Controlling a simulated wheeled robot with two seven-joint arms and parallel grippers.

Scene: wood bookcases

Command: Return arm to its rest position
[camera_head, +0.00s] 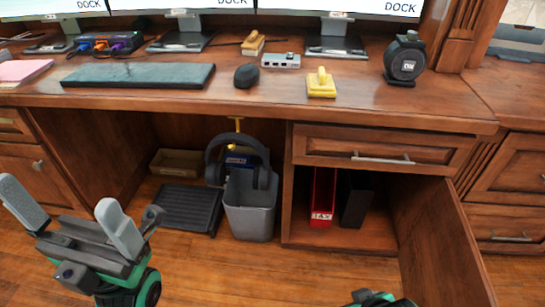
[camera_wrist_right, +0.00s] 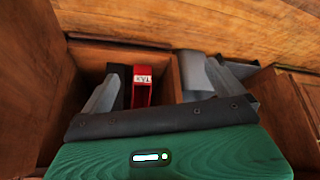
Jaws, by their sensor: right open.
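My left gripper (camera_head: 59,196) is at the lower left in the head view, open and empty, above the wood floor. Of my right arm, only a green piece shows at the bottom edge of the head view. In the right wrist view my right gripper (camera_wrist_right: 150,78) is open, its two grey fingers wide apart with nothing held between them. Beyond the fingers is the open cabinet with a red TAX binder (camera_wrist_right: 142,88), which also shows in the head view (camera_head: 322,195). A black binder (camera_head: 355,202) stands beside it.
The desk (camera_head: 210,100) carries monitors, a keyboard (camera_head: 138,74), a mouse (camera_head: 247,76) and a yellow stamp-like block (camera_head: 321,85). The cabinet door (camera_head: 435,240) stands open at the right. Under the desk are a grey bin (camera_head: 249,210), headphones (camera_head: 238,150) and a black footrest (camera_head: 188,207).

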